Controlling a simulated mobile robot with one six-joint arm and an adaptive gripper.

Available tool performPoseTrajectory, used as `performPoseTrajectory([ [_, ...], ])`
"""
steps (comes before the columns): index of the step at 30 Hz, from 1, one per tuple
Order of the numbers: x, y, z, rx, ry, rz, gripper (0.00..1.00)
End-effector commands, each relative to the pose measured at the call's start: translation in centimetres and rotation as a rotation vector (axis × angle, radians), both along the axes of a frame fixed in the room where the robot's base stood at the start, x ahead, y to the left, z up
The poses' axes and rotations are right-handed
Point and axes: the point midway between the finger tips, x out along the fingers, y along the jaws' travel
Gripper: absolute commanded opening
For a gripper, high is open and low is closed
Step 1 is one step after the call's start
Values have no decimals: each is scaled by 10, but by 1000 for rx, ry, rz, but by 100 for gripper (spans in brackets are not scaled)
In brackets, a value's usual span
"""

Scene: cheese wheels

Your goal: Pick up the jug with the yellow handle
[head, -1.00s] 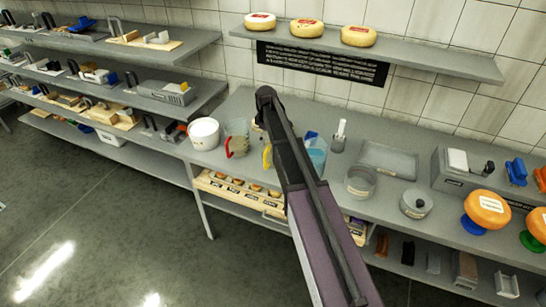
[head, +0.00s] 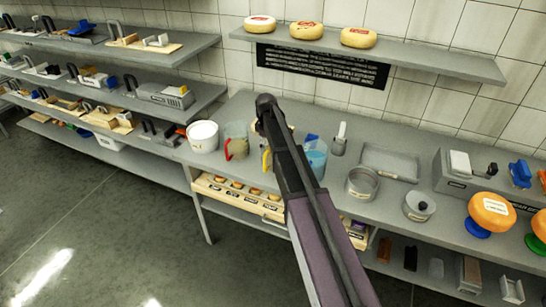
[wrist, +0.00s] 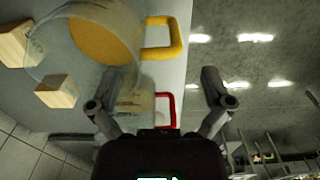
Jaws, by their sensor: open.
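The jug with the yellow handle is mostly hidden behind my arm in the head view, where its yellow handle (head: 266,159) shows at the arm's left edge. In the wrist view this clear jug (wrist: 62,72) holds something orange-yellow, and its yellow handle (wrist: 178,38) sticks out at the top. My gripper (wrist: 165,82) is open and empty; in the picture the handle lies above its fingertips, not between them.
A white tub (head: 202,136) stands left of the jugs, and a jug with blue contents (head: 316,158) right of my arm. Metal pots (head: 361,184) and a tray (head: 390,163) are further right on the grey counter (head: 340,205). A shelf (head: 440,63) with cheeses hangs above.

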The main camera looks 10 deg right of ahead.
Motion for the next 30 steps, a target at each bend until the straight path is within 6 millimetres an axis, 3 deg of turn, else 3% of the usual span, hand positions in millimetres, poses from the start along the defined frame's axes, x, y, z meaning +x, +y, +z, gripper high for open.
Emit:
performPoseTrajectory([
  [15,3,2,-41,0,0,1,100],
  [30,3,1,-46,0,0,1,100],
])
